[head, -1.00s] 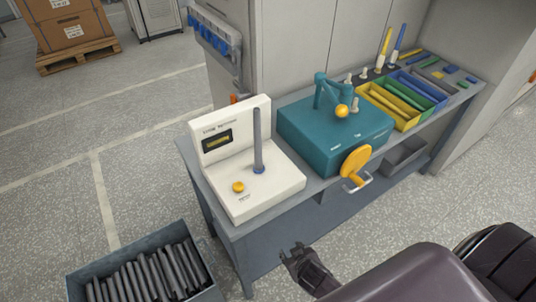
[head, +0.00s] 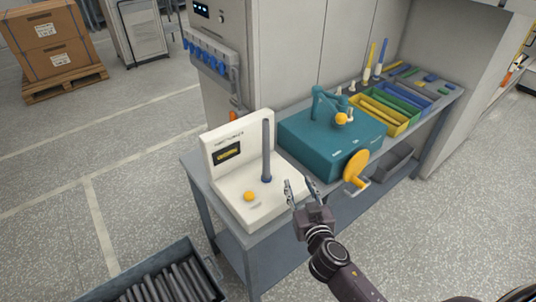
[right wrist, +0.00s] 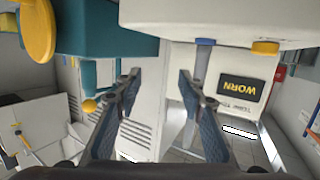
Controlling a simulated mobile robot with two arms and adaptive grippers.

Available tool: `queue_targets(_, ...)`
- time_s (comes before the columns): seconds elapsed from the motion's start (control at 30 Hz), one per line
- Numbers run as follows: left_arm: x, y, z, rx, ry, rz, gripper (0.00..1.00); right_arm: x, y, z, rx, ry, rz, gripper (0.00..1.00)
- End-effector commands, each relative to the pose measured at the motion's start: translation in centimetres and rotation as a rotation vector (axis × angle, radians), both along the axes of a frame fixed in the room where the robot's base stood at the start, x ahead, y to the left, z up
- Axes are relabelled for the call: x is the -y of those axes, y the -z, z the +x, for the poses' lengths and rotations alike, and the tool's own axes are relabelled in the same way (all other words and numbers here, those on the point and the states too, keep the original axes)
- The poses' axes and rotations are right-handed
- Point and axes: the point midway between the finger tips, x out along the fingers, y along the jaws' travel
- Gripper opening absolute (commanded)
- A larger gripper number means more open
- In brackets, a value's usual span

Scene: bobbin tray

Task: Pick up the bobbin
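The bobbin (head: 267,145), a slim grey rod with a blue foot, stands upright on the white tester (head: 282,208) at the left end of the bench. My right gripper (head: 300,186) is open and empty, in front of and to the right of the bobbin. In the right wrist view the bobbin (right wrist: 202,65) runs just right of and partly behind the right-hand finger, not between the fingers (right wrist: 159,75). The tester's display (right wrist: 241,88) reads WORN there. My left gripper is not in view.
A teal machine (head: 325,140) with a yellow handwheel (head: 355,168) stands right of the tester. Yellow (head: 392,128), green and blue trays lie beyond it. A grey bin (head: 203,262) of several dark rods is on the lower left. A cabinet (head: 300,50) stands behind.

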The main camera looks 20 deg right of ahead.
Motion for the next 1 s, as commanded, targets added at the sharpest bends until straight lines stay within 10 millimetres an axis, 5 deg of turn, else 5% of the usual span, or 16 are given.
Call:
queue_targets(0.33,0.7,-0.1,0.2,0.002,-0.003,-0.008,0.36,-4.4,-5.0,3.7,0.182,-0.212,0.023,0.36)
queue_targets(1.0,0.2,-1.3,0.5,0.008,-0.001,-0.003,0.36,-6.1,-4.8,10.9,0.19,-0.231,0.028,0.36)
